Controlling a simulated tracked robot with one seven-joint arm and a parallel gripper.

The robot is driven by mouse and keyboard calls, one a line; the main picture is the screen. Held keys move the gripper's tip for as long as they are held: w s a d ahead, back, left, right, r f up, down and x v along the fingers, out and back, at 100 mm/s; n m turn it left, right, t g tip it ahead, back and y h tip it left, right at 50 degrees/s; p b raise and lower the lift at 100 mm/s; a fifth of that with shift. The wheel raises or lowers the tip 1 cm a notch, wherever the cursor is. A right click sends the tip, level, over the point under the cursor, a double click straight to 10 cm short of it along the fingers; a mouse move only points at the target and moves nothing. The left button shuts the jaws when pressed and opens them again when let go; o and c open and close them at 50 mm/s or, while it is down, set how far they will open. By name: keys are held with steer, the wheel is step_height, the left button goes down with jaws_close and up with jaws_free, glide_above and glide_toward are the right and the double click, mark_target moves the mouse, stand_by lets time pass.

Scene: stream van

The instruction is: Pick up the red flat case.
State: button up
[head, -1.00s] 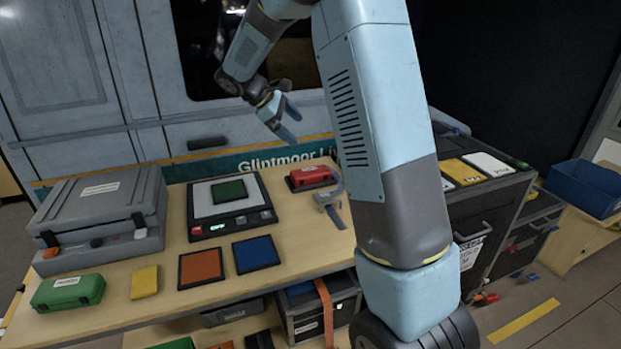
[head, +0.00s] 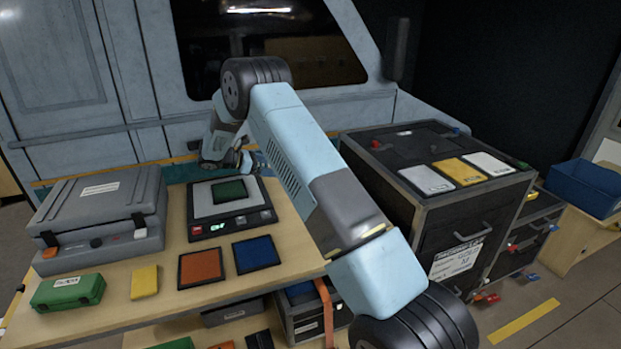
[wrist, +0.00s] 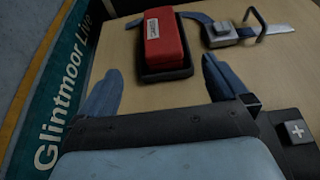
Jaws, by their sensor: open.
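The red flat case (wrist: 164,42) lies on a dark base or tray (wrist: 168,75) on the wooden table in the wrist view, a white label on its top. In the head view my arm hides it. My gripper (wrist: 160,68) is open and empty. Its two blue fingers point toward the case, one on each side of the tray's near end. The case is beyond the fingertips, apart from them.
A grey metal clamp-like tool (wrist: 222,34) with a blue strap lies right of the case. A black scale (head: 232,208) bearing a green piece, a grey case (head: 100,210), and orange (head: 201,268) and blue (head: 256,253) panels share the table. A van wall stands behind.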

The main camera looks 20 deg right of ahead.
steer(key=x, duration=1.4)
steer(key=shift+s+r, duration=0.1)
steer(key=shift+c, duration=0.2)
steer(key=c, duration=1.2)
steer(key=shift+c, duration=0.2)
